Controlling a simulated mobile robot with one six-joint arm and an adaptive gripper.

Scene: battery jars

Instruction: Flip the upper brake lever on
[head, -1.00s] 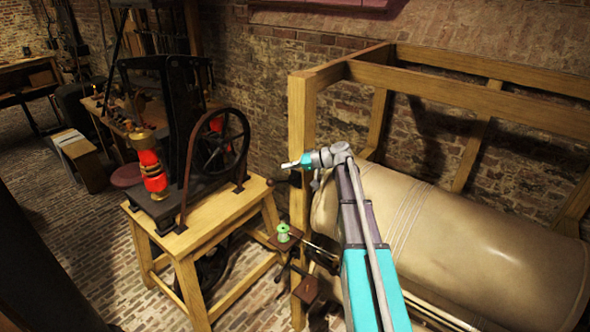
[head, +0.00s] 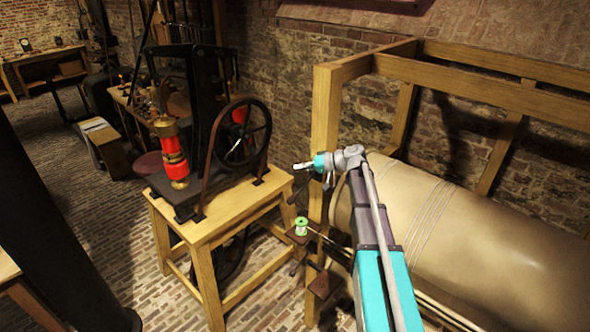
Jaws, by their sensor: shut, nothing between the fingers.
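My gripper (head: 303,166) is at the end of my arm, in front of the wooden post and at its left edge. Its fingers are shut and empty, pointing left. No part is clearly recognisable as the upper brake lever. A dark bar (head: 298,191) sticks out left of the post just below my gripper; I cannot tell if they touch. Lower on the post are a brown plate (head: 297,237) with a green and white spool-like piece (head: 301,226) on it, and a second brown plate (head: 319,285). My arm hides part of the area right of the post.
The wooden frame (head: 326,130) holds a large tan cylinder (head: 480,240) at the right. At the left stands a wooden table (head: 212,222) with a black machine, a spoked wheel (head: 242,133) and a red cylinder (head: 173,157). Brick floor (head: 115,235) lies open further left.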

